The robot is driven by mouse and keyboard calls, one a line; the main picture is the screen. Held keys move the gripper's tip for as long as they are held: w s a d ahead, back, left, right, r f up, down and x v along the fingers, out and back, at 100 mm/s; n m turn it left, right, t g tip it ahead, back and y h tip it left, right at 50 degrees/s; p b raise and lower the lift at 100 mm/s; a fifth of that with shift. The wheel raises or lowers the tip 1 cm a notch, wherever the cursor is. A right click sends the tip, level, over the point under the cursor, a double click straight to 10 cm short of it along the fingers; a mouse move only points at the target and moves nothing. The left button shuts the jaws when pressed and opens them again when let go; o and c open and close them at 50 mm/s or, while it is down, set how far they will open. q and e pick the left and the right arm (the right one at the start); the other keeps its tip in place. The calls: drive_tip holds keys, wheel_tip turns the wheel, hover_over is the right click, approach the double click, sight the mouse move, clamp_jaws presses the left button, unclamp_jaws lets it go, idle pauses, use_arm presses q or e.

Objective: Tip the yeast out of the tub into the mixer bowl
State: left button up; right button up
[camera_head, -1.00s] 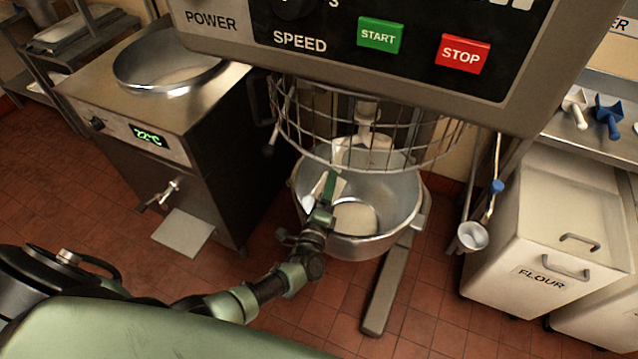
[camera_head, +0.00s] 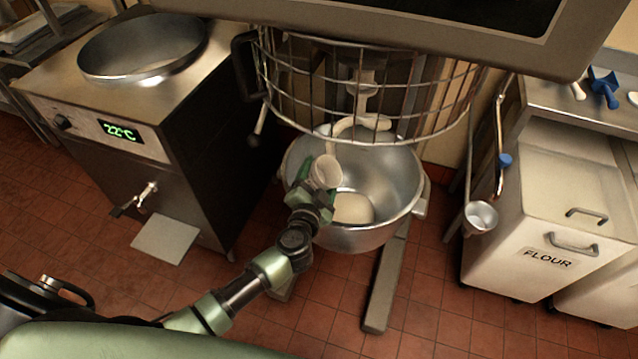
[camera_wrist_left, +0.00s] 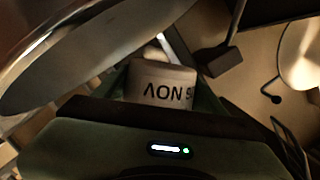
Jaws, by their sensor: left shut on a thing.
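A small white tub (camera_head: 326,172) is held over the left inner side of the steel mixer bowl (camera_head: 404,185). It looks tilted, with its round end facing up and toward the head camera; I cannot make out yeast inside it. My left gripper (camera_head: 313,190) is shut on the tub. In the left wrist view the tub (camera_wrist_left: 160,84) sits between the fingers, with dark printing upside down on its side. A pale mass (camera_head: 353,208) lies on the bowl's floor; I cannot tell what it is made of. My right gripper is not in view.
A wire guard (camera_head: 440,110) and the mixer head (camera_head: 480,45) hang above the bowl, with a pale mixing tool (camera_head: 362,124) below. A steel machine (camera_head: 95,125) stands left. A flour bin (camera_head: 540,220) and hanging ladle (camera_head: 481,216) are right.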

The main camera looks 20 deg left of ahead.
use_arm(q)
drive_tip(key=shift+f+n+b, duration=0.25)
drive_tip(key=shift+n+b, duration=0.45)
drive_tip(key=shift+b, duration=0.1)
drive_tip(key=shift+r+n+h+p, duration=0.3)
drive_tip(key=shift+r+p, duration=0.2)
drive_tip(key=shift+p, duration=0.7)
drive_tip(key=n+p, duration=0.2)
drive_tip(key=shift+d+f+n+h, duration=0.1)
drive_tip(key=shift+d+n+h, duration=0.05)
drive_tip(key=shift+n+h, duration=0.2)
drive_tip(key=shift+d+f+n+h+p, duration=0.15)
drive_tip(key=shift+n+h+p, duration=0.3)
drive_tip(key=shift+n, duration=0.4)
drive_tip(key=s+r+p, duration=0.1)
drive_tip(key=s+p, duration=0.3)
drive_tip(key=s, duration=1.2)
drive_tip(key=shift+a+r, duration=0.25)
drive_tip(key=shift+r, duration=0.15)
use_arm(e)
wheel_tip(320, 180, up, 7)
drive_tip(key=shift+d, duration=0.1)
